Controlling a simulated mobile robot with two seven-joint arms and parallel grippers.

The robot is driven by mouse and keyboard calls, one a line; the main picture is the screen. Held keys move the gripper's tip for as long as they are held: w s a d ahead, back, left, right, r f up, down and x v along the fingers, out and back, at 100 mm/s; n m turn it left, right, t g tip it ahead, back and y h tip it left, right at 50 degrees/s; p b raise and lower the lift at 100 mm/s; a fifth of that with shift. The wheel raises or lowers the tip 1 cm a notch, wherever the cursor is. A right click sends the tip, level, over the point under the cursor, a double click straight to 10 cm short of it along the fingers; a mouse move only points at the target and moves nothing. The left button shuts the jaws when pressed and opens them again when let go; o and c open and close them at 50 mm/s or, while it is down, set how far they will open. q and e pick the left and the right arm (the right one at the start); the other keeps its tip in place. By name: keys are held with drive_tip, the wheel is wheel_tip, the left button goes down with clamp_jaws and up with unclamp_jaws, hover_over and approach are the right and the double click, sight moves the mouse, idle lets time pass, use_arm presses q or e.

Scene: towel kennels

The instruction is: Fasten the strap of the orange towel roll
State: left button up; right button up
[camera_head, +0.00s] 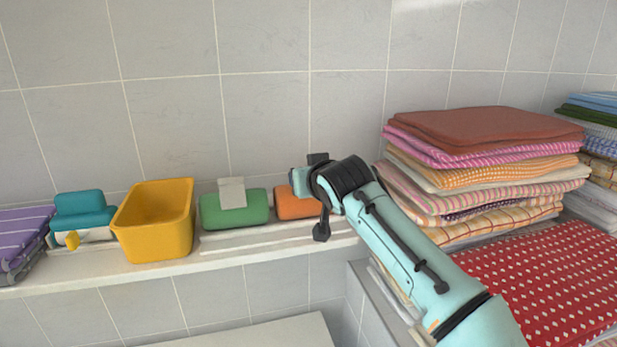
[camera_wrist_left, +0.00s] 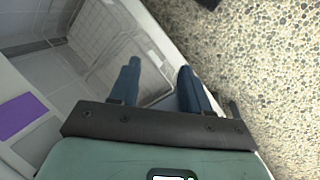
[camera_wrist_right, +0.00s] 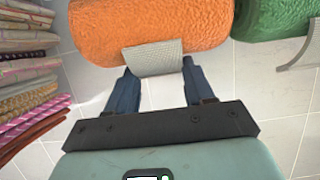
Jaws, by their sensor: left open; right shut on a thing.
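The orange towel roll (camera_head: 291,203) lies on the wall shelf, its right part hidden behind my right arm in the head view. In the right wrist view the orange roll (camera_wrist_right: 145,27) fills the top, with its light grey strap (camera_wrist_right: 153,57) hanging off its side as a loose flap. My right gripper (camera_wrist_right: 160,67) is shut on the strap, its fingers at the two sides of the flap, close to the roll.
A green roll (camera_head: 240,211) with a grey strap sits left of the orange one. A yellow bin (camera_head: 155,222), teal roll (camera_head: 80,203) and purple towels (camera_head: 22,232) stand farther left. Folded towel stacks (camera_head: 480,160) stand right. Pebbled floor (camera_wrist_left: 250,60) shows below my left gripper.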

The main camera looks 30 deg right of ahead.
drive_tip(key=o, duration=1.1)
drive_tip(key=shift+c, duration=0.2)
use_arm(q)
drive_tip(key=s+f+b, duration=0.4)
drive_tip(key=s+f, duration=0.1)
drive_tip(key=shift+s+g, duration=0.2)
drive_tip(key=shift+g, duration=0.2)
use_arm(e)
drive_tip(key=v, duration=1.3)
drive_tip(key=shift+s+r, duration=0.15)
drive_tip(key=shift+r, duration=0.05)
use_arm(q)
drive_tip(key=shift+f, duration=0.15)
use_arm(e)
drive_tip(key=shift+a, duration=0.15)
